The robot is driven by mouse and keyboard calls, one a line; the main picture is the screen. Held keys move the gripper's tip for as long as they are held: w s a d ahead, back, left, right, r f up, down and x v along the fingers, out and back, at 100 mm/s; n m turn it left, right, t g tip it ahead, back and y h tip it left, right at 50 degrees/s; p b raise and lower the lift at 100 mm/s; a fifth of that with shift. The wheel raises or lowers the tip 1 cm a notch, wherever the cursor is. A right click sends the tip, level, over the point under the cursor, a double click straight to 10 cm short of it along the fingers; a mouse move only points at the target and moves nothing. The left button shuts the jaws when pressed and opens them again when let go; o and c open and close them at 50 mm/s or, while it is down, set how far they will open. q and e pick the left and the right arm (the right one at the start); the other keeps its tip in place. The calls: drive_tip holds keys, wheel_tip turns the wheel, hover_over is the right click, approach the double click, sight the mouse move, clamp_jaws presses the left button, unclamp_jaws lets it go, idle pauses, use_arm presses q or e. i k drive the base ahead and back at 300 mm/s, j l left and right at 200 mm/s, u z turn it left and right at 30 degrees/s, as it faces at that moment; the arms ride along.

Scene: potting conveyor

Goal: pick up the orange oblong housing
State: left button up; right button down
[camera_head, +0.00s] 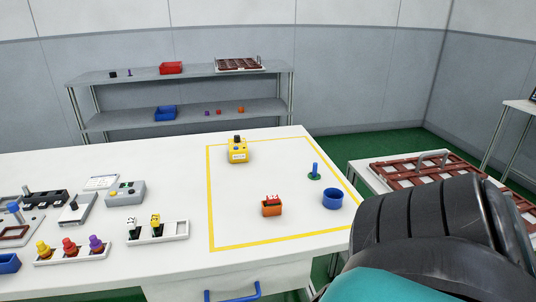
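An orange housing (271,210) stands on the white table, inside the yellow taped outline, right of the table's middle. It is box-like and small, and a red part with pale marks (272,199) sits in or on its top. Nothing of mine touches it. A large black and teal arm part of mine fills the lower right. Neither of my grippers is in view.
A blue round cup (332,199) and a blue peg on a green base (314,174) stand right of the housing. A yellow device (237,151) is behind it. Trays and fixtures crowd the table's left. A blue drawer handle (233,294) is at the front.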

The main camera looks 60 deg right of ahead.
sight(268, 211)
drive_tip(key=z, duration=1.9)
